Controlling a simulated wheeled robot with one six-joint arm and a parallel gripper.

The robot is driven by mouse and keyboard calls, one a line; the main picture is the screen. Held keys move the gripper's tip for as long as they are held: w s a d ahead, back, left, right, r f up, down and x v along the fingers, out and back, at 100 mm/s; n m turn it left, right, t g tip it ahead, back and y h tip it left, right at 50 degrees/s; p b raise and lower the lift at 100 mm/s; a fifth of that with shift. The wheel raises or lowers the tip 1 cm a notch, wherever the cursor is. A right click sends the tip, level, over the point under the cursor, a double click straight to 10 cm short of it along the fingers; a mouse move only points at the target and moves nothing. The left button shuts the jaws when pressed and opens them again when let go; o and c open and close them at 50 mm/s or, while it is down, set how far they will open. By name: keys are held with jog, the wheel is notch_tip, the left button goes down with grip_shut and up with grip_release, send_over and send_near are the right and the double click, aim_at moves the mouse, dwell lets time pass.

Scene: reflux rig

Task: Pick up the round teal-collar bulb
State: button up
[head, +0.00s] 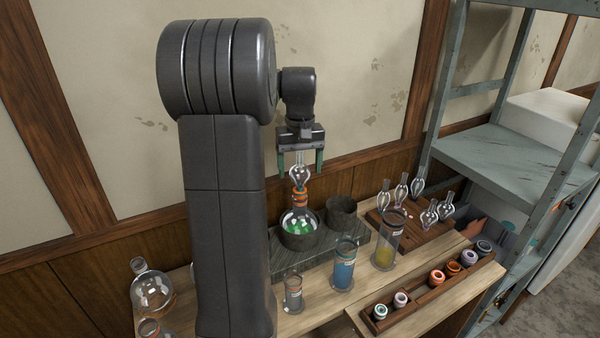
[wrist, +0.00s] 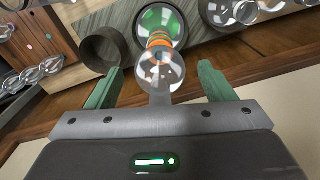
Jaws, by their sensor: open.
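My gripper (head: 300,172) is open and points down over the stone-like base. Its green fingers stand on either side of a clear round glass bulb (head: 299,174), which also shows between the fingers in the wrist view (wrist: 161,73). No contact with the fingers is visible. This bulb stands upright on an orange collar (head: 300,197) above a round flask of green liquid (head: 299,222). Several clear bulbs stand on a wooden board (head: 376,214) at the right. I see no teal collar clearly on any bulb. The bulbs' collars at the board are too small to tell.
An empty dark cup (head: 341,213) stands beside the green flask. Cylinders of blue (head: 345,268) and yellow (head: 386,248) liquid stand in front. A wooden rack (head: 420,298) holds several coloured rings. A large clear flask (head: 151,290) is at left; a metal shelf (head: 500,155) at right.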

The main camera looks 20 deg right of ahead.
jog(key=c, duration=1)
jog(key=shift+o, duration=0.2)
notch_tip(320, 180, up, 10)
jog(key=shift+f, duration=0.1)
